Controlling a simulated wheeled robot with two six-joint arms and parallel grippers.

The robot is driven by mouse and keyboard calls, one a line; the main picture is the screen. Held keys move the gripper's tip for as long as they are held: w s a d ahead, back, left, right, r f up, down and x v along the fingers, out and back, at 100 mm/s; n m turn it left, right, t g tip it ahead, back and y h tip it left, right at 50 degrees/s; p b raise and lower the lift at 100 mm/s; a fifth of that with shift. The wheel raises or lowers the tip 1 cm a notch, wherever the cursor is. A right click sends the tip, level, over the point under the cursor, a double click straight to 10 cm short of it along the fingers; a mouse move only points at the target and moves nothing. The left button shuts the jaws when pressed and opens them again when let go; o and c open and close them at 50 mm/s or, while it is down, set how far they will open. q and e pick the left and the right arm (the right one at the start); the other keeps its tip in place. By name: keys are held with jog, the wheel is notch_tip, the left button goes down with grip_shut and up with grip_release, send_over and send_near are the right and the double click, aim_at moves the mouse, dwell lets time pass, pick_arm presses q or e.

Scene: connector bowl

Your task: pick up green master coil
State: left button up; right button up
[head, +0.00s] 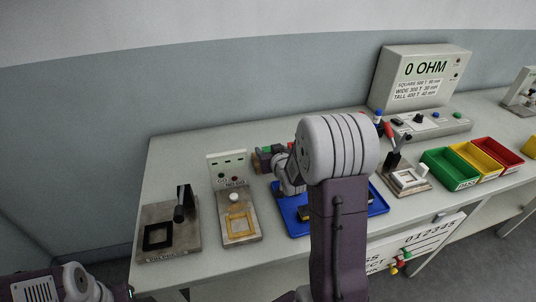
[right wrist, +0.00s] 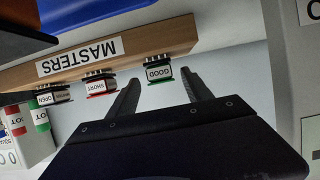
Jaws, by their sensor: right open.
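The green master coil (right wrist: 158,73), with a green lower edge and a GOOD label, hangs at the right end of the wooden MASTERS rack (right wrist: 190,34) in the right wrist view. My right gripper (right wrist: 163,80) is open, with one finger on each side of the green coil. The coil sits near the fingertips; I cannot tell whether either finger touches it. In the head view my right arm hides most of this area. Of my left arm only links show at the bottom left; its gripper is out of view.
A red SHORT coil (right wrist: 101,84) and a dark OPEN coil (right wrist: 53,95) hang beside it on the rack. A blue tray (head: 376,205) lies behind my right arm. Two fixtures (head: 168,233) (head: 239,214) stand left. Green, yellow and red bins (head: 450,168) stand right.

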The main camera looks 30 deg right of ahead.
aim_at(266, 148)
jog(key=x, duration=0.4)
jog(key=shift+w+a+f, duration=0.1)
jog(key=shift+w+f, duration=0.05)
jog(key=shift+w, duration=0.05)
jog(key=shift+s, duration=0.1)
jog(key=shift+c, duration=1.2)
grip_shut()
notch_tip(266, 148, up, 5)
jog(key=shift+f+p, duration=0.1)
jog(key=shift+p, duration=0.45)
jog(key=s+d+r+p, duration=0.3)
jog(key=d+r, duration=0.3)
jog(key=d, duration=0.5)
jog(key=shift+s+r+p, duration=0.15)
jog(key=shift+r+p, duration=0.05)
jog(key=shift+p, duration=0.5)
